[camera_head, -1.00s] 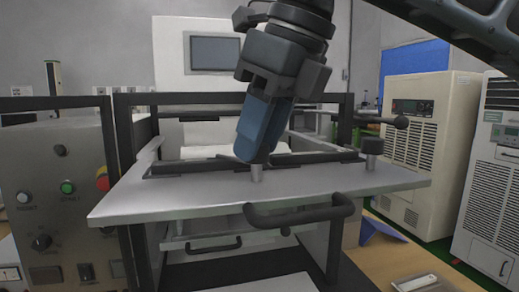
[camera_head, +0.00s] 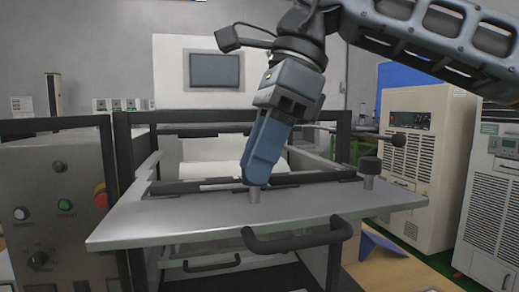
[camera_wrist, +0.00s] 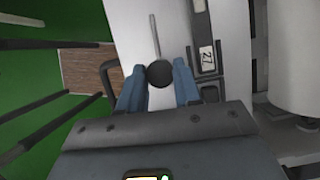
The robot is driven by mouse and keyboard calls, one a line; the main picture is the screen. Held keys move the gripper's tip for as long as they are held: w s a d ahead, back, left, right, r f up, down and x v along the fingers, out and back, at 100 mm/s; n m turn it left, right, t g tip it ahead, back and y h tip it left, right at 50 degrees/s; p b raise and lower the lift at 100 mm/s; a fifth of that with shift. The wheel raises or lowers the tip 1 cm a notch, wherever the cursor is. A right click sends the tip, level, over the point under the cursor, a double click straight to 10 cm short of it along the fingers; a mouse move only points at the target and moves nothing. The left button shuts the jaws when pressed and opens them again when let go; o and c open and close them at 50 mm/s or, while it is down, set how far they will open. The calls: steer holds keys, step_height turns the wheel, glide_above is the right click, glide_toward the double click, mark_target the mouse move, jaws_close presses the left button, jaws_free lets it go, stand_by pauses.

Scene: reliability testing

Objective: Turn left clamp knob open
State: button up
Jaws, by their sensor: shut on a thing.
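The left clamp knob shows as a round black top (camera_wrist: 160,74) between my two blue fingers in the wrist view. My gripper (camera_head: 256,176) comes down tilted from the upper right and is shut on this knob. The right clamp knob (camera_head: 370,165), black on a grey post, stands free at the right end of the metal plate (camera_head: 190,218).
A dark bar (camera_head: 315,178) runs along the plate behind the knobs. A black handle (camera_head: 300,238) sticks out from the plate's front edge. A control panel (camera_head: 62,190) with buttons and dials stands at the left, and cream cabinets (camera_head: 428,160) stand at the right.

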steer(key=shift+n, duration=0.4)
steer(key=o, duration=1)
steer(key=shift+o, duration=0.2)
steer(key=v, duration=0.7)
steer(key=shift+w+r+b, duration=0.15)
steer(key=shift+r+b, duration=0.15)
steer(key=shift+r, duration=0.05)
steer(key=shift+d, duration=0.15)
